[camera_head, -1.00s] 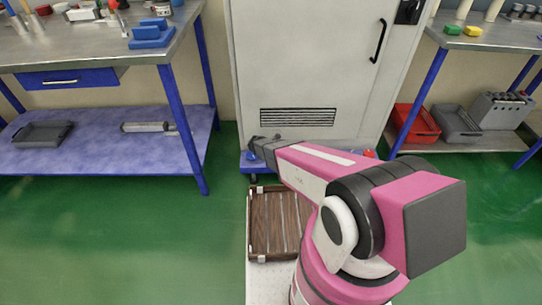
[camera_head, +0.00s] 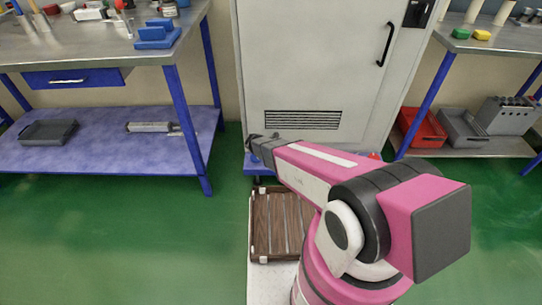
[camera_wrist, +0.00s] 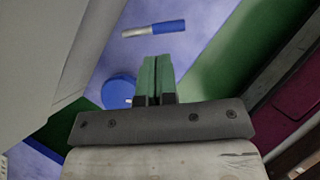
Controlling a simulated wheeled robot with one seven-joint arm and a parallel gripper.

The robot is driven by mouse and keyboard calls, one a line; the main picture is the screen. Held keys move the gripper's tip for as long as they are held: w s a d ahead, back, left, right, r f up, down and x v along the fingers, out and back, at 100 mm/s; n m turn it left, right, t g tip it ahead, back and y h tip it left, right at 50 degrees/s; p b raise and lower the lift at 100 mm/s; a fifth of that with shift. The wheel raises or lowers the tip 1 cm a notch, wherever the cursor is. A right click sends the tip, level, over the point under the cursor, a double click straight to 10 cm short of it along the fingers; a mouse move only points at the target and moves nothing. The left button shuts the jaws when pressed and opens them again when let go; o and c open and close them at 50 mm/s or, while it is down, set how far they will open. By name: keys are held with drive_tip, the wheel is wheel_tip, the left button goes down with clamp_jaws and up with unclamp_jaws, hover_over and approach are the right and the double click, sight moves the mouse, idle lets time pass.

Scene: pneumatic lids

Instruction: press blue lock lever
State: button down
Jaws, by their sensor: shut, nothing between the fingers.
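A round blue part (camera_wrist: 118,90), which looks like the blue lock lever, shows in the wrist view just left of my fingers, with a small light pin by its edge. My gripper (camera_wrist: 157,62) has its green fingers together, empty, pointing up in that view. The lever is mostly hidden there by my gripper.
A red part (camera_head: 374,156) sits at the base's right. Another bench (camera_head: 418,100) stands right. Green floor is clear at left.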

drive_tip(key=v, duration=0.9)
drive_tip(key=shift+r, duration=0.15)
